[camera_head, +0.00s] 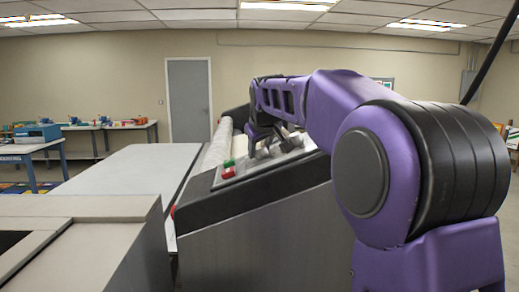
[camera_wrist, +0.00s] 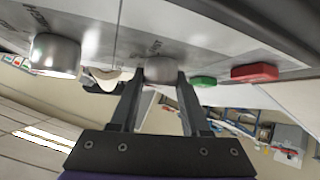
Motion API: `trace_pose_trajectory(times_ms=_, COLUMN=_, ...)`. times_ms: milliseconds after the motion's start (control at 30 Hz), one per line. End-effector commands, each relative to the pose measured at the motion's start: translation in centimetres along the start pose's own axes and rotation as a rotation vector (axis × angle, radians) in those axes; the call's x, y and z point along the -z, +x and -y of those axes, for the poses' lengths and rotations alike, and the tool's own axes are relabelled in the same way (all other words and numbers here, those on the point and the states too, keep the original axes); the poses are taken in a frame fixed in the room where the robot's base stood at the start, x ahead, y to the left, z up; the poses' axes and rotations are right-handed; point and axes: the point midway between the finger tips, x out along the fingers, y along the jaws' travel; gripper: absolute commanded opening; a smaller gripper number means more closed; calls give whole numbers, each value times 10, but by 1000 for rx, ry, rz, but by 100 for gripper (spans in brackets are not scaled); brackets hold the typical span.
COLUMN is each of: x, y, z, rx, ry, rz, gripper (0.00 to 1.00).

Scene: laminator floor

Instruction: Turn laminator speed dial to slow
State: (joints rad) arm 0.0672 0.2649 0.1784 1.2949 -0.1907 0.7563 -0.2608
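The laminator (camera_head: 265,185) has a sloped control panel on top. In the wrist view a grey round dial (camera_wrist: 160,70) sits on the panel between the fingertips of my gripper (camera_wrist: 161,76). A second, larger-looking grey dial (camera_wrist: 55,55) is to its left, clear of the fingers. The fingers are apart and straddle the near dial; I cannot make out firm contact. In the head view my gripper (camera_head: 262,133) is low over the panel, and the arm partly hides the dials. The panel markings are too blurred to read, so the dial setting is unclear.
A green button (camera_wrist: 203,81) and a red button (camera_wrist: 255,72) stand close to the right finger in the wrist view. A cream curved piece (camera_wrist: 107,78) lies by the left finger. A flat grey table (camera_head: 135,170) adjoins the laminator. Workbenches (camera_head: 125,125) stand far behind.

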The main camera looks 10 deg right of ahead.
Motion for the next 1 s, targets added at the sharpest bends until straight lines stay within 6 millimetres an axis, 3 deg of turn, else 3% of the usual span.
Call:
trace_pose_trajectory(times_ms=33, x=0, y=0, z=0, rx=0, ry=0, rz=0, gripper=33)
trace_pose_trajectory(times_ms=233, x=0, y=0, z=0, rx=0, ry=0, rz=0, gripper=0)
trace_pose_trajectory(times_ms=633, x=0, y=0, z=-2, rx=48, ry=-37, rz=1, gripper=0)
trace_pose_trajectory(times_ms=1000, x=0, y=1, z=-2, rx=272, ry=-209, rz=-2, gripper=0)
